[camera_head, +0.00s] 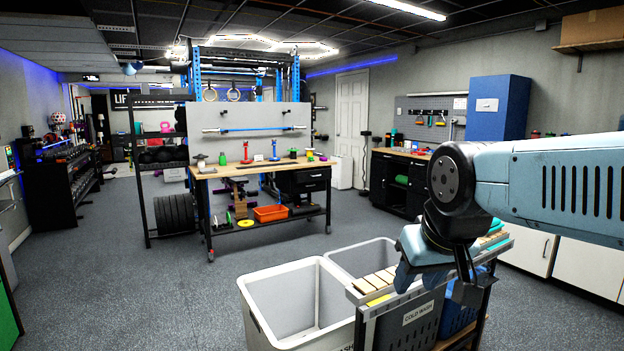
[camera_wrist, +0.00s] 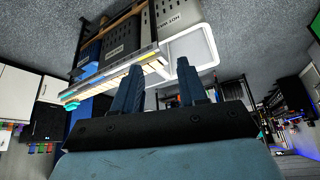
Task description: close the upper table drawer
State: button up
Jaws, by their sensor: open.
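The wheeled table (camera_head: 225,171) stands in the middle distance in the head view, with a light wooden top. A black drawer unit hangs under its right end, with an upper drawer (camera_head: 313,175) above a lower drawer (camera_head: 314,187). At this distance I cannot tell how far the upper drawer stands out. My gripper (camera_head: 436,284) is near the right foreground, well apart from the table, above the laundry cart. In the wrist view my gripper (camera_wrist: 160,78) shows two separated dark fingers with nothing between them. The drawers cannot be made out in the wrist view.
A laundry cart with pale bins (camera_head: 262,310) and a "COLD WASH" bin (camera_head: 420,313) stands in front, between me and the table. An orange tray (camera_head: 271,213) sits on the table's lower shelf. Grey floor (camera_head: 170,290) is free at left. A black cabinet (camera_head: 398,182) stands behind right.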

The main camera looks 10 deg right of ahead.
aim_at(304, 174)
jog(key=u, duration=1.3)
jog(key=i, duration=5.15)
jog(key=z, duration=0.3)
